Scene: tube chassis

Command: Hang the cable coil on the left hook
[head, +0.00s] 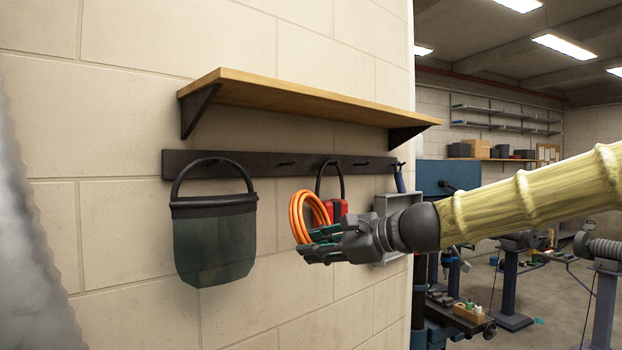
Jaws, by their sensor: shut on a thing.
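An orange cable coil (298,217) is held upright in my gripper (318,246), in front of the wall. The fingers are shut on the lower part of the coil. A dark hook rail (270,171) runs along the wall. A dark grey-green bag (213,245) hangs by its loop handle at the rail's left end and hides any hook behind it. A bare hook (286,163) shows to the right of the bag. The coil is below and to the right of this hook, apart from the bag. The depth between coil and wall is hard to tell.
A red item with a black loop handle (329,170) hangs behind the coil, partly hidden. A blue item (399,178) hangs at the rail's right end. A wooden shelf (290,100) on black brackets juts out above the rail. A grey box (385,205) is behind my gripper.

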